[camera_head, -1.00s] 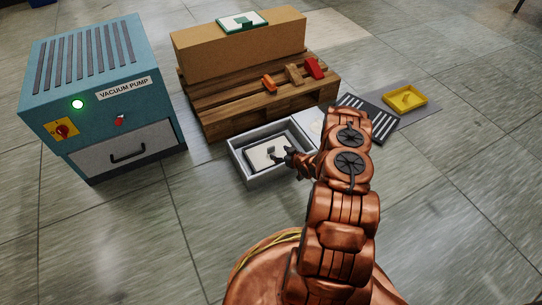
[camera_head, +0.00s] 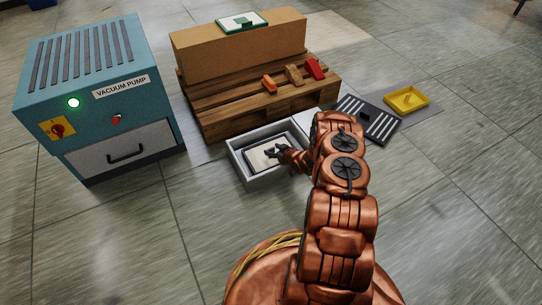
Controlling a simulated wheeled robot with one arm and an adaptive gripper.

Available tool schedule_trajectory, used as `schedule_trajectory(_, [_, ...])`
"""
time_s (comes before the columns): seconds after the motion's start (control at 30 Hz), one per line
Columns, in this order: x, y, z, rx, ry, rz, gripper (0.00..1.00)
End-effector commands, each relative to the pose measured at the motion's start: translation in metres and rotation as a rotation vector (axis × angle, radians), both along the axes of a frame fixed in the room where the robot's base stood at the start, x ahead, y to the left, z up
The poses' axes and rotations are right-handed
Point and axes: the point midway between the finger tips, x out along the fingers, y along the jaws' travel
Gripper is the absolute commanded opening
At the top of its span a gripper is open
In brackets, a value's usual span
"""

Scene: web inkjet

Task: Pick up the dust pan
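I cannot tell for sure which item is the dust pan. A yellow shallow pan-like piece (camera_head: 406,99) with a raised shape inside lies on the floor at the right, apart from my gripper. A pale flat item (camera_head: 258,162) lies inside an open grey bin (camera_head: 240,171) in the middle. My gripper (camera_head: 272,151) is over that bin, reaching in from the right, with its dark fingers at the pale item. The fingers are too small to tell whether they touch it or are open or shut. My arm hides the floor right of the bin.
A blue-green vacuum pump (camera_head: 92,62) stands at the left. A wooden pallet (camera_head: 217,102) behind the bin carries a long brown box (camera_head: 240,51) and several small blocks. A black slotted plate (camera_head: 369,118) lies right of my arm. The front floor is clear.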

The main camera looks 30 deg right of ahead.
Motion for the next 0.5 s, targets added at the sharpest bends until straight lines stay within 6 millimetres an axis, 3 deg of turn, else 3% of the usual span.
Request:
schedule_trajectory(0.07, [0.0,-0.0001,0.0,0.0,0.0,0.0,0.44])
schedule_trajectory(0.5, [-0.0001,0.0001,-0.0001,0.0,0.0,0.0,0.0])
